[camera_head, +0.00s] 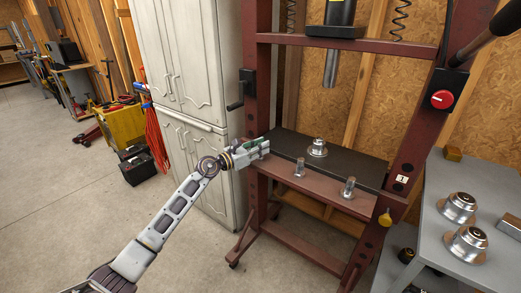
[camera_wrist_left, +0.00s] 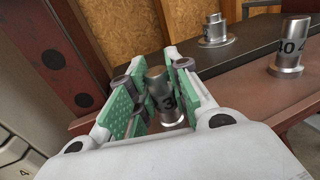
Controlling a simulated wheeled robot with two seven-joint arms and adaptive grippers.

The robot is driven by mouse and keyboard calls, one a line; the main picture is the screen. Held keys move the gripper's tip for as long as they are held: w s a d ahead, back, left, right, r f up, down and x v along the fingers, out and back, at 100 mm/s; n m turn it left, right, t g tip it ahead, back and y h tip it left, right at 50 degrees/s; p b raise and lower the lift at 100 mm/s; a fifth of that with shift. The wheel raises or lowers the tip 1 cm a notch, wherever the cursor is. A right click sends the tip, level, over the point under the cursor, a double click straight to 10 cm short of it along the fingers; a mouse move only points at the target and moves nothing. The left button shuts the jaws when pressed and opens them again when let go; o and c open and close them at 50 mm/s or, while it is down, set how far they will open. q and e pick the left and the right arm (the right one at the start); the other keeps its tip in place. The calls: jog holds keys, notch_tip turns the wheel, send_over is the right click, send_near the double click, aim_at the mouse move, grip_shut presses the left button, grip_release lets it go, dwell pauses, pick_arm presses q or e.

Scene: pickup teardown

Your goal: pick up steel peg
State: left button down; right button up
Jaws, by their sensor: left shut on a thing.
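My left gripper (camera_head: 262,150) is at the left end of the red press's front beam. In the left wrist view its green-padded fingers (camera_wrist_left: 155,95) are shut on a steel peg (camera_wrist_left: 163,92), a shiny cylinder with a dark number starting with 3. The peg stands roughly upright between the pads; I cannot tell whether its base touches the beam. In the head view the gripper hides it. Another steel peg (camera_head: 300,167) stands on the beam to the right, marked 40 in the wrist view (camera_wrist_left: 287,50). A further peg (camera_head: 348,187) stands farther right. My right gripper is not in view.
The dark press bed (camera_head: 350,168) carries a flanged steel hub (camera_head: 317,148). Red press uprights (camera_head: 256,90) flank it, with the ram (camera_head: 331,68) above. A grey table (camera_head: 430,225) at right holds two bearing-like parts. A white cabinet (camera_head: 180,65) stands behind my arm.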

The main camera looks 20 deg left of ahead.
pick_arm(q)
jog(key=shift+r+p, duration=0.3)
jog(key=shift+r, duration=0.45)
notch_tip(320, 180, up, 7)
jog(key=p, duration=0.2)
jog(key=shift+p, duration=0.3)
jog(key=shift+r, duration=0.8)
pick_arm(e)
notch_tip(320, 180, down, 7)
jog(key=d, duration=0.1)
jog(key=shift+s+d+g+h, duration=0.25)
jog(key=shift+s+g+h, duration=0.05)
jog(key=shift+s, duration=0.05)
pick_arm(q)
jog(key=shift+d+p, duration=0.1)
jog(key=shift+p, duration=0.25)
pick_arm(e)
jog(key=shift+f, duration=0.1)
